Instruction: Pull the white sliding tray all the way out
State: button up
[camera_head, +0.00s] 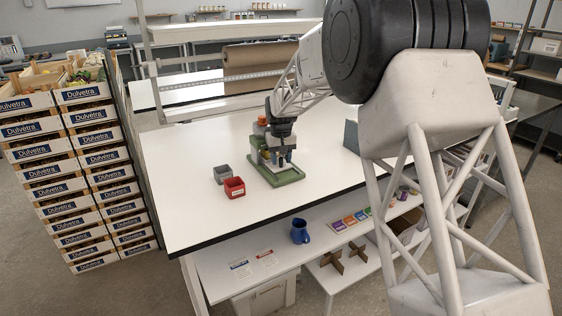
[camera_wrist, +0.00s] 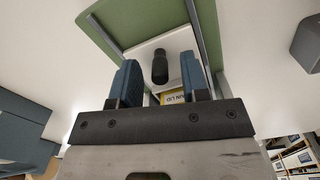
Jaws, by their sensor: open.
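A device with a green base (camera_head: 290,178) stands on the white table, with my arm's end directly over it. In the wrist view the green part (camera_wrist: 125,18) frames a white tray (camera_wrist: 178,42). A black upright knob (camera_wrist: 160,68) shows against the white tray. My gripper (camera_wrist: 159,70) is open, its two blue fingers on either side of the knob in the picture. I cannot tell whether either finger touches it. A yellow label (camera_wrist: 174,98) shows partly between the fingers. In the head view my gripper (camera_head: 285,158) hides much of the device, and the tray is not clear there.
A grey bin (camera_head: 222,175) and a red bin (camera_head: 234,187) stand left of the device. A grey-green box (camera_head: 351,136) stands to the right, near my arm. The white tabletop (camera_head: 190,150) is clear at left and front. A blue jug (camera_head: 299,231) is on the lower shelf.

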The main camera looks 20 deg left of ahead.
jog(key=shift+f, duration=0.55)
grip_shut()
